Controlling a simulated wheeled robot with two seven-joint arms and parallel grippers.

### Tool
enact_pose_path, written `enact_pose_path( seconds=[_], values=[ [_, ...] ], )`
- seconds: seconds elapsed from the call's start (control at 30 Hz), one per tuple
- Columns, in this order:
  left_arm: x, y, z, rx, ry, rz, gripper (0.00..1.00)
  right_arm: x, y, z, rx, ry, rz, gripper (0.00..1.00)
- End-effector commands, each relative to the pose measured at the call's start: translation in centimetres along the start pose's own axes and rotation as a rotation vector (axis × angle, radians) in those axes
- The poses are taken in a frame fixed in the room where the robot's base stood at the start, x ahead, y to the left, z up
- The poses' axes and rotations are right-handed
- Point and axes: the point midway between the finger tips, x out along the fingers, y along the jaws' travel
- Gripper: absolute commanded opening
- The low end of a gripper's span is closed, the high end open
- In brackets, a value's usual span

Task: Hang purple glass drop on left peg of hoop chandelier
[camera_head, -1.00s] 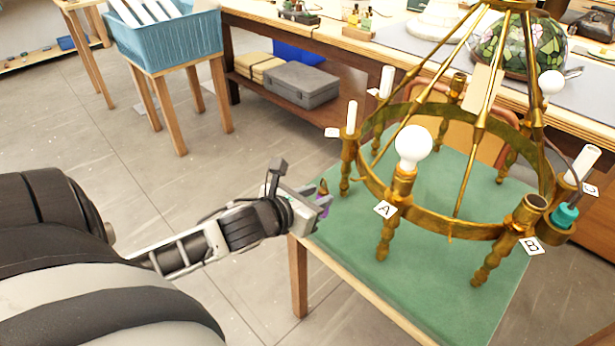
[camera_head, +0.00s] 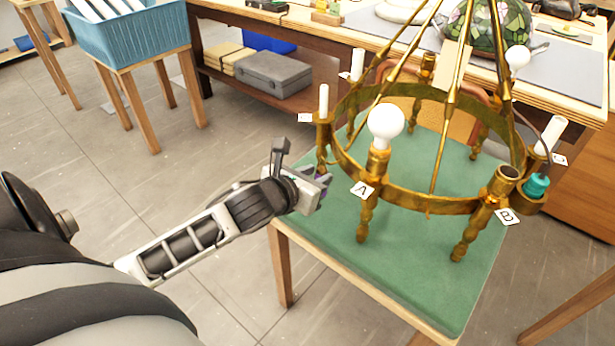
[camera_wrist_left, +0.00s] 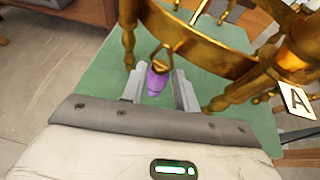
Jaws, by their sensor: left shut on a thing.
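The purple glass drop (camera_wrist_left: 157,80) is between the fingers of my left gripper (camera_wrist_left: 160,88) in the left wrist view, with a brass loop (camera_wrist_left: 163,48) at its far end. In the head view my left gripper (camera_head: 318,190) is just left of the brass hoop chandelier (camera_head: 415,205), shut on the drop, which is mostly hidden there. The loop overlaps the hoop band in the left wrist view; I cannot tell whether they touch. The left peg is not clearly seen. My right gripper is not in view.
The chandelier stands on a green-topped table (camera_head: 420,290). It carries a white globe bulb (camera_head: 386,125), white candle sleeves and a teal piece (camera_head: 537,186). A label A (camera_head: 362,190) hangs near the gripper. A workbench is behind; open floor lies left.

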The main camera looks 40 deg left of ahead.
Motion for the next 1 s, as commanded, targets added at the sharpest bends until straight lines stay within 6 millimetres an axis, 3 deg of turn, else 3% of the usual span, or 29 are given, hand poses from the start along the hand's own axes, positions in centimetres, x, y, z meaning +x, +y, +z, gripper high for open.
enact_pose_path(
  seconds=[0.5,1.0],
  values=[
    [1.9,-1.2,0.8,0.000,-0.001,0.000,0.08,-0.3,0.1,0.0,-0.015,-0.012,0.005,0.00],
    [2.2,-1.4,0.9,0.000,0.000,0.000,0.08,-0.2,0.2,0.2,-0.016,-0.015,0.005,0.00]
  ],
)
